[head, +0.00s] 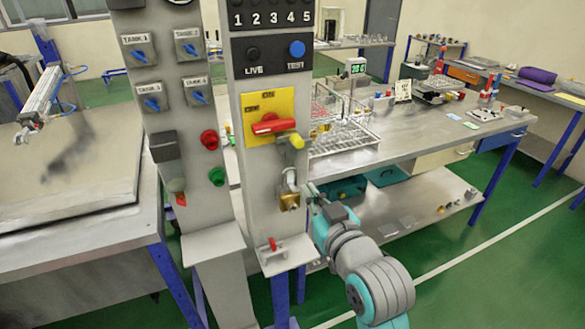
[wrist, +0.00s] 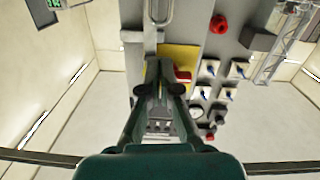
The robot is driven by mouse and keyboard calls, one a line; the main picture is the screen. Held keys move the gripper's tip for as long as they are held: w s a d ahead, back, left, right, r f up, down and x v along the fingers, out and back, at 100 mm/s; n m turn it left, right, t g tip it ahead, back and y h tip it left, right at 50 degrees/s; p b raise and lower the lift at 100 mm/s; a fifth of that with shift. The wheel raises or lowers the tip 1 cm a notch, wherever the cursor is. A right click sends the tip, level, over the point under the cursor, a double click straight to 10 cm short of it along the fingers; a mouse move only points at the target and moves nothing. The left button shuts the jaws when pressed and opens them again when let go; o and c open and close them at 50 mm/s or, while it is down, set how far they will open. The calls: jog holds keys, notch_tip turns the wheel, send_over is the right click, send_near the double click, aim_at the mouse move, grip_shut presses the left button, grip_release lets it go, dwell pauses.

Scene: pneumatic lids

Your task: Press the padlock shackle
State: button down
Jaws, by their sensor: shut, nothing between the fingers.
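The brass padlock (head: 290,202) hangs low on the front of the right-hand grey panel in the head view. Its grey shackle (head: 291,180) rises above the brass body, below the yellow plate. My gripper (head: 311,190) is just right of the padlock, close to it; I cannot tell whether they touch. In the wrist view my gripper (wrist: 160,66) is shut and empty, in front of the panel. A grey U-shaped loop (wrist: 158,14) shows above the fingers there; I cannot tell whether it is the shackle.
A yellow plate (head: 257,104) with a red rotary handle (head: 273,125) and a yellow-tipped lever (head: 296,141) sit above the padlock. A red part (head: 272,244) is below it. A workbench (head: 408,140) with a wire rack (head: 343,139) stands behind my arm.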

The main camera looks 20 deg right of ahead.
jog(key=shift+w+r, duration=0.1)
jog(key=shift+r, duration=0.05)
jog(key=w, duration=1)
jog(key=shift+d+f, duration=0.15)
jog(key=shift+f, duration=0.1)
jog(key=shift+f, duration=0.15)
